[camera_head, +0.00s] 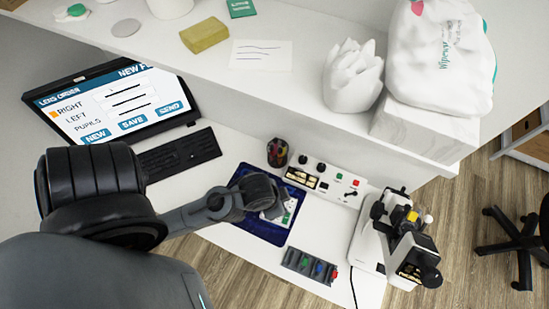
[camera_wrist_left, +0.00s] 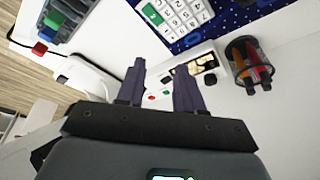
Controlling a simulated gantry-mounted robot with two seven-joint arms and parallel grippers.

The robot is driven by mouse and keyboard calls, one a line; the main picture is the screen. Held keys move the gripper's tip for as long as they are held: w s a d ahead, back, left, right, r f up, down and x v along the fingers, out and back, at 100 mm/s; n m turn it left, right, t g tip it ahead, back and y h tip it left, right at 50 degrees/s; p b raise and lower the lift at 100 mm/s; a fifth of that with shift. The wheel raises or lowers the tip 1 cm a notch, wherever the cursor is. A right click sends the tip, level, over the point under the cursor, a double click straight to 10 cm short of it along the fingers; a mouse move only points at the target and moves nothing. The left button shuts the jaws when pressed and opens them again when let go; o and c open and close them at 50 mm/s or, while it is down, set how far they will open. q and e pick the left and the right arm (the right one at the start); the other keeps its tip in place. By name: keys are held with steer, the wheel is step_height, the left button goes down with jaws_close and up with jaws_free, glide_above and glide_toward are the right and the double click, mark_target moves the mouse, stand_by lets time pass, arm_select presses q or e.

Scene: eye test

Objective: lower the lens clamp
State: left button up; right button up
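The lensmeter (camera_head: 366,245), a white and black instrument with a yellow part on top, stands at the right end of the desk. I cannot clearly pick out its lens clamp among the dark parts. Part of a white body, likely the lensmeter, shows at the left of the left wrist view (camera_wrist_left: 92,72). My left gripper (camera_wrist_left: 160,70) has two dark fingers spread apart with nothing between them. In the head view my left arm reaches over the blue mat, to the left of the lensmeter, and its wrist mostly hides the fingers. My right gripper is not in view.
A control panel (camera_head: 325,182) and a pen cup (camera_head: 277,152) stand behind the blue mat (camera_head: 262,232). A calculator (camera_wrist_left: 180,14) lies on the mat. A tray of coloured blocks (camera_head: 310,267) is at the front edge. A shelf (camera_head: 300,100) overhangs the back.

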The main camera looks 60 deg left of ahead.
arm_select(q)
steer(key=shift+s+r, duration=0.4)
steer(key=shift+s, duration=0.05)
step_height(320, 180, up, 24)
steer(key=p, duration=2.3)
steer(key=shift+s+a, duration=0.1)
